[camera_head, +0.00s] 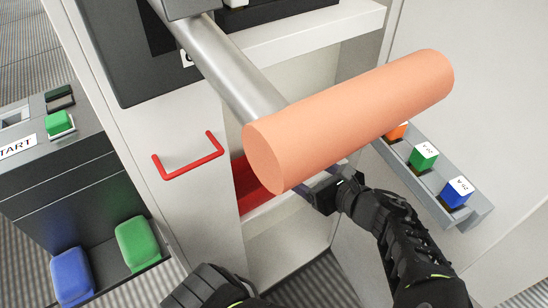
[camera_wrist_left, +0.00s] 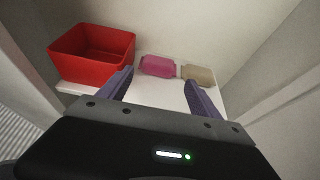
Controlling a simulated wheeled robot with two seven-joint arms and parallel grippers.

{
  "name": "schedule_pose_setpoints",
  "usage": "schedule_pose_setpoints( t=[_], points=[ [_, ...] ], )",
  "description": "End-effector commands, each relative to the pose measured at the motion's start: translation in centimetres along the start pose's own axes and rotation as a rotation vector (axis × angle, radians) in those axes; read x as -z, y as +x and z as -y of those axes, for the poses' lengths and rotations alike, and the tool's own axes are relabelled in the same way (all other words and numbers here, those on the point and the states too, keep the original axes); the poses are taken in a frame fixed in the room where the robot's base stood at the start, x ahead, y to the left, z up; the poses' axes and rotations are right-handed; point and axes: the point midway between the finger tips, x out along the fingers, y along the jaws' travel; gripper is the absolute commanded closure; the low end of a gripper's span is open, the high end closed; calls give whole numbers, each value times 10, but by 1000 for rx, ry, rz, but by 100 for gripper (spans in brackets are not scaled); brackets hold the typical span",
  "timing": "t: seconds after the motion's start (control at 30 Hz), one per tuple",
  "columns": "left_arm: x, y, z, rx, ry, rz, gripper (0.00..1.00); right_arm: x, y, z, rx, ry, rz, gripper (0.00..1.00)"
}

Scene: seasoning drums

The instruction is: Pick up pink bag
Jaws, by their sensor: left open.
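The pink bag (camera_wrist_left: 158,66) lies on a white shelf (camera_wrist_left: 150,93) inside the cabinet, ahead of my left gripper (camera_wrist_left: 158,88) in the left wrist view. The gripper's two purple fingers are wide apart, with nothing between them. The bag is beyond the fingertips and apart from them. In the head view the gripper (camera_head: 320,182) at the shelf opening matches this wrist view, partly covered by the orange drum. The pink bag is hidden there. I do not make out a right gripper.
A red bin (camera_wrist_left: 75,62) stands left of the pink bag, and a tan bag (camera_wrist_left: 200,75) lies at its right. Cabinet walls bound the shelf. The large orange drum (camera_head: 350,115) on a metal shaft hangs over the opening. A rack (camera_head: 472,212) with coloured blocks is at the right.

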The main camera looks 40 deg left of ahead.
Motion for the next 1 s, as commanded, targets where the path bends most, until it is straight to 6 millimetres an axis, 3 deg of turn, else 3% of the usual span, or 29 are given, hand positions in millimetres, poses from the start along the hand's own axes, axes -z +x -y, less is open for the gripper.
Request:
schedule_pose_setpoints(
  t=[0.33,0.7,1.0],
  points=[
    [2,8,-1,-3,-1,-1,26,0,4,-2,0,1,-1,100],
    [3,64,-1,-3,-1,-1,26,6,24,-14,-7,9,-14,100],
    [1,69,0,0,-1,-2,26,7,24,-14,-8,10,-16,100]
  ],
)
